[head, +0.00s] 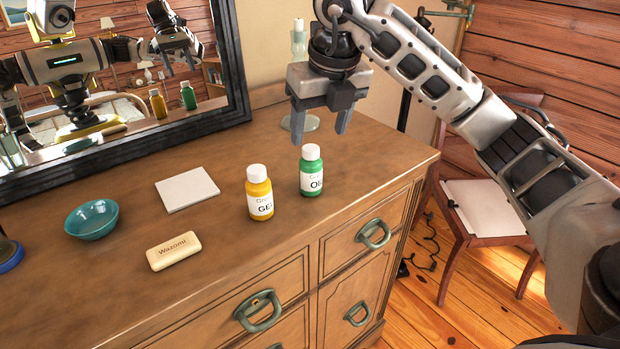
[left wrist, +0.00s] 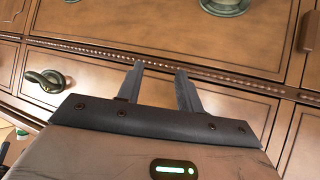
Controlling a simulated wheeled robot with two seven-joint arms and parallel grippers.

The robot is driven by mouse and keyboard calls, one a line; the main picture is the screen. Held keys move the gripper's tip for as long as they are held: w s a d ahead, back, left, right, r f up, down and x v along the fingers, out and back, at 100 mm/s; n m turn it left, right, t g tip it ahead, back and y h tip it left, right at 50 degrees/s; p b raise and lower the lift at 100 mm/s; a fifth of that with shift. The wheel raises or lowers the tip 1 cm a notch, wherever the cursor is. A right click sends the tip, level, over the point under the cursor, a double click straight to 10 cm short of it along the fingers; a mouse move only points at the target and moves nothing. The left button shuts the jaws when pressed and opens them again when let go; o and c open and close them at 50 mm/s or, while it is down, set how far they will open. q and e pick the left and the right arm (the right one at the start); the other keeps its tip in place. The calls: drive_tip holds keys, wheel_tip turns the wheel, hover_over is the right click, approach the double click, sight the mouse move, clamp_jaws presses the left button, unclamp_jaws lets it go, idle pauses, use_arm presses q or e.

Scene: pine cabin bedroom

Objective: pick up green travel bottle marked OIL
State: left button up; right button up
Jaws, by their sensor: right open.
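The green bottle (head: 312,172) with a white cap stands upright on the wooden dresser, its white label partly turned to the right so that only "OI" reads clearly. A yellow bottle (head: 260,193) labelled "GEL" stands upright just left of it. My right gripper (head: 320,132) is open and empty, fingers pointing down, above and slightly behind the green bottle, not visibly touching it. My left gripper (left wrist: 160,78) shows only in the left wrist view, fingers apart and empty, in front of drawer fronts.
On the dresser top (head: 225,235) are a soap bar (head: 174,251), a white square tile (head: 187,189) and a teal bowl (head: 92,219). A clear glass object (head: 300,40) stands behind my right gripper. A mirror (head: 243,90) backs the dresser; a chair (head: 490,210) stands right.

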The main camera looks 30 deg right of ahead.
sight(309, 166)
drive_tip(key=x, duration=0.4)
drive_tip(key=shift+f, duration=0.15)
drive_tip(key=shift+a+p+x, duration=0.2)
drive_tip(key=shift+p+x, duration=0.05)
drive_tip(key=shift+x, duration=1.05)
drive_tip(key=shift+a+p+x, duration=0.2)
drive_tip(key=shift+p+x, duration=0.05)
drive_tip(key=shift+x, duration=1.1)
drive_tip(key=c, duration=1.1)
